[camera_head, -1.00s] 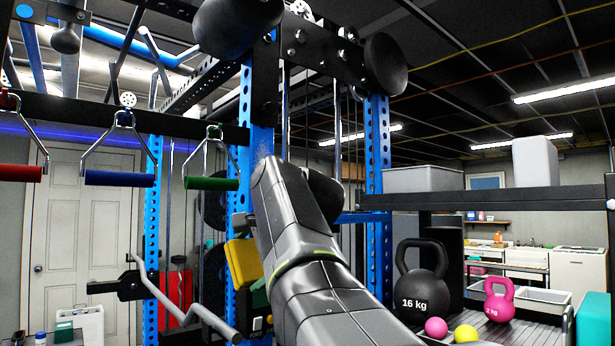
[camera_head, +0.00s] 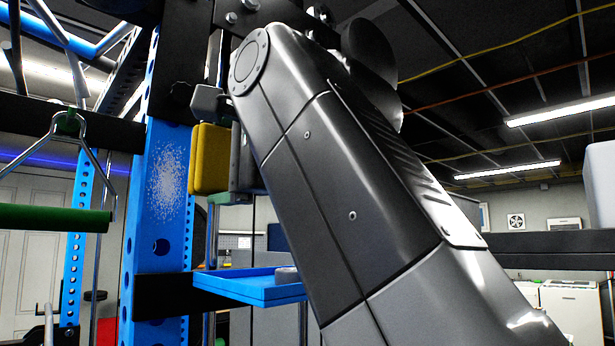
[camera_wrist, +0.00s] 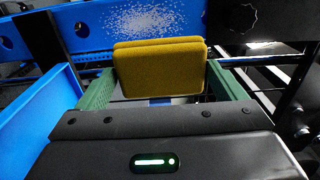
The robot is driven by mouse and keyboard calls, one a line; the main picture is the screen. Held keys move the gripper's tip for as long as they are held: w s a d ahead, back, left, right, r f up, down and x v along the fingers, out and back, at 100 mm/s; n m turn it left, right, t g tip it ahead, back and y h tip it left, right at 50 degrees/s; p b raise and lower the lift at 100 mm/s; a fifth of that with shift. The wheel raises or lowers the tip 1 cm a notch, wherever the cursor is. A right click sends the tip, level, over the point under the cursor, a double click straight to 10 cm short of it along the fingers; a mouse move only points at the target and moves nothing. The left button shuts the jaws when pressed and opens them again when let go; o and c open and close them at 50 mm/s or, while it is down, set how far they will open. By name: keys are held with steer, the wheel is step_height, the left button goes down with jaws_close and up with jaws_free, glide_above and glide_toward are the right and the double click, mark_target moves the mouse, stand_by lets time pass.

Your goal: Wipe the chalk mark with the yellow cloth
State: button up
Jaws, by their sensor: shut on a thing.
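The chalk mark (camera_head: 167,180) is a speckled white patch on the front face of a blue rack upright (camera_head: 148,235). It also shows in the wrist view (camera_wrist: 148,20), just beyond the cloth. The yellow cloth (camera_head: 209,160) looks like a thick folded pad, just right of the mark in the head view. In the wrist view the cloth (camera_wrist: 160,70) sits between the green fingers of my gripper (camera_wrist: 163,84), which is shut on it. Whether the cloth touches the upright cannot be told. My arm hides much of the head view's middle.
A blue tray-like shelf (camera_head: 250,288) juts out below the cloth, and a blue panel (camera_wrist: 45,115) stands close at the left in the wrist view. A green-gripped handle (camera_head: 55,218) hangs left of the upright. A black knob (camera_wrist: 240,14) is near the cloth's right.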

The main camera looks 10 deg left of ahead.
steer(key=shift+x, duration=2.55)
steer(key=shift+x, duration=0.95)
steer(key=shift+s+a, duration=0.1)
